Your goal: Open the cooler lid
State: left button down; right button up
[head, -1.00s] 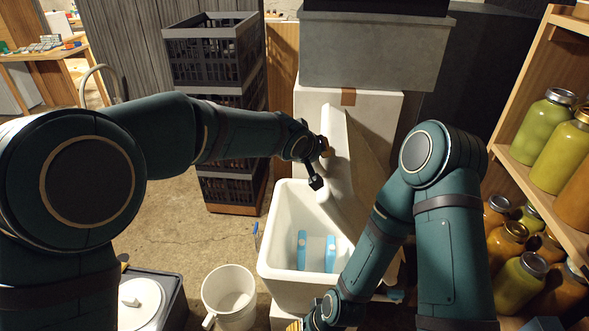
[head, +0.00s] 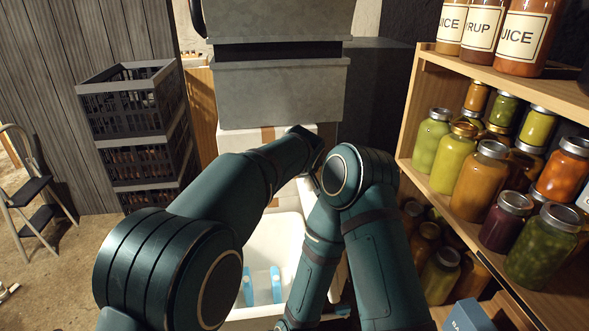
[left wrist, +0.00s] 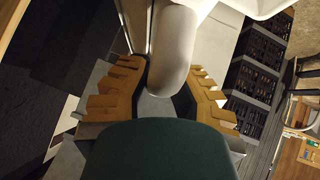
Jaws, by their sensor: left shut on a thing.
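The white cooler (head: 270,244) stands open at the lower middle of the head view, with two blue packs (head: 248,285) inside. My arms cover much of it. In the left wrist view, the rounded white edge of the cooler lid (left wrist: 172,50) lies between the orange finger pads of my left gripper (left wrist: 160,92), which is shut on it. In the head view, my left arm hides most of the lid and the gripper's fingers. My right arm reaches down beside the cooler, and its gripper is outside the frame.
Grey bins (head: 280,92) are stacked on a white box (head: 240,142) behind the cooler. Dark crates (head: 140,135) stand to the left. A wooden shelf (head: 440,205) with several jars stands close on the right. A step stool (head: 38,190) is at far left.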

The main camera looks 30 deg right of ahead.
pick_arm(q)
jog(key=shift+d+r, duration=0.1)
dwell(0.3)
jog(key=c, duration=0.8)
grip_release()
jog(key=shift+w, duration=0.15)
jog(key=shift+c, duration=0.2)
jog(key=v, duration=0.7)
jog(key=shift+s, duration=0.2)
